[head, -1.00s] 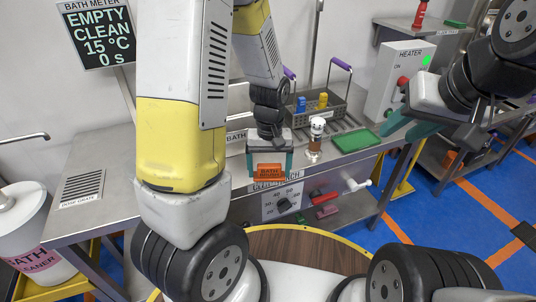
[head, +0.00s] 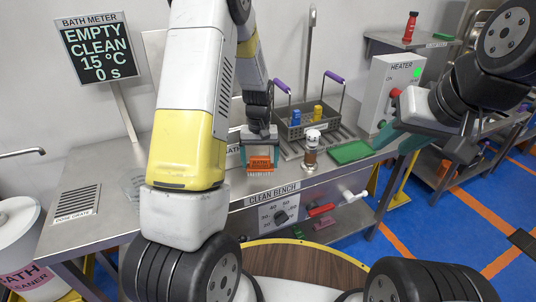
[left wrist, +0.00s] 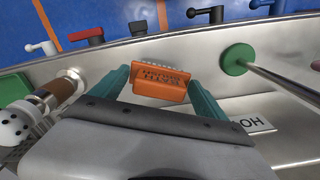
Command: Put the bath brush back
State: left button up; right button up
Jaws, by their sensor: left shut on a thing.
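The orange bath brush block (head: 260,164), with dark lettering, is held between the teal fingers of my left gripper (head: 260,152), near the front edge of the clean bench (head: 110,172). In the left wrist view, the brush (left wrist: 160,82) sits between the two fingertips (left wrist: 162,88), lettering visible. Whether it touches the bench is not clear. A white label behind it is partly covered by the gripper. My right gripper (head: 398,138) is at the right, its teal fingers apart and nothing seen between them.
A heater box (head: 392,88) stands at the right. The bench's left part is mostly clear.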

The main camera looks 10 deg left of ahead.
aim_at(260, 167)
pick_arm(q)
jog(key=shift+w+a+f, duration=0.1)
jog(key=shift+w+f, duration=0.2)
jog(key=shift+f, duration=1.5)
jog(key=o, duration=1.2)
jog(key=shift+f, duration=0.15)
jog(key=shift+c, duration=0.2)
